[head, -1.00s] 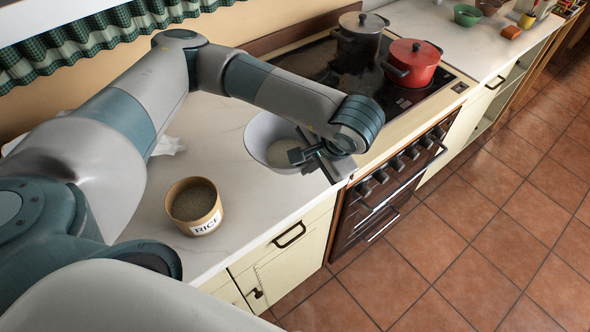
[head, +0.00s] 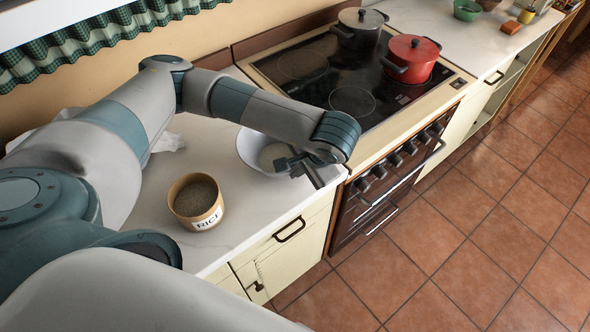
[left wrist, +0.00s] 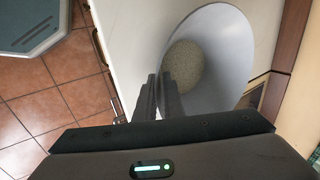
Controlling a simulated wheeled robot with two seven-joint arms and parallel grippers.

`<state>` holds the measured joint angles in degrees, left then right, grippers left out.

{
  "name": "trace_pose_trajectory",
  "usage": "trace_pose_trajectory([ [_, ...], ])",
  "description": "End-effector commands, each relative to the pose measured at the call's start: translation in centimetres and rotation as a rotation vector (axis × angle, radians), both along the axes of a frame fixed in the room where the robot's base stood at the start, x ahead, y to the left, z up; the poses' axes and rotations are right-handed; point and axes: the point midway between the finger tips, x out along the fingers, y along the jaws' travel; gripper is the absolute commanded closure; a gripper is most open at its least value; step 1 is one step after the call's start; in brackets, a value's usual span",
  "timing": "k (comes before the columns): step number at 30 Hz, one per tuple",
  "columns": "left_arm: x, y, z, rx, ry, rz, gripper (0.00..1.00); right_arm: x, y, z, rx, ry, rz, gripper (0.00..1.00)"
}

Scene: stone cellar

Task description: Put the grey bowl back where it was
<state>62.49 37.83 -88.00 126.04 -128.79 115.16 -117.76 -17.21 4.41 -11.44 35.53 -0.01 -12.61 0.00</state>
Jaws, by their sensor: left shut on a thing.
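The grey bowl (head: 247,151) is at the counter's right end, beside the stove, partly hidden by my left arm in the head view. It also shows in the left wrist view (left wrist: 225,45), with something pale and grainy (left wrist: 183,68) in its bottom. My left gripper (head: 304,172) is shut on the bowl's near rim, and its fingers show in the left wrist view (left wrist: 160,95). I cannot tell whether the bowl touches the counter. My right gripper is not in view.
A tub labelled RICE (head: 197,202) stands on the counter (head: 243,222), left of the bowl. The stove (head: 353,102) holds a grey pot (head: 360,33) and a red pot (head: 411,60) at its back and right. A crumpled white cloth (head: 168,143) lies near the wall.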

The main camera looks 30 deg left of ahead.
Motion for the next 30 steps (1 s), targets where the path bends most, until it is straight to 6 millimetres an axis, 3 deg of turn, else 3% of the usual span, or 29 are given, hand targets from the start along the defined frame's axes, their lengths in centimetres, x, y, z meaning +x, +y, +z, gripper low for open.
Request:
trace_pose_trajectory([
  [6,0.0,0.0,-1.5,-0.001,0.001,0.001,1.0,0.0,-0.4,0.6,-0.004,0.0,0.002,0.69],
  [22,0.1,0.0,-2.1,0.0,-0.002,0.0,1.0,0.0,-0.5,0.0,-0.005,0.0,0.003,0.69],
  [25,0.0,0.0,-2.0,-0.001,-0.001,0.0,0.73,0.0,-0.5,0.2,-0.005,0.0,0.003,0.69],
  [30,0.0,0.0,-2.0,0.0,0.0,0.0,0.73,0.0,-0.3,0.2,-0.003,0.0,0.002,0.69],
])
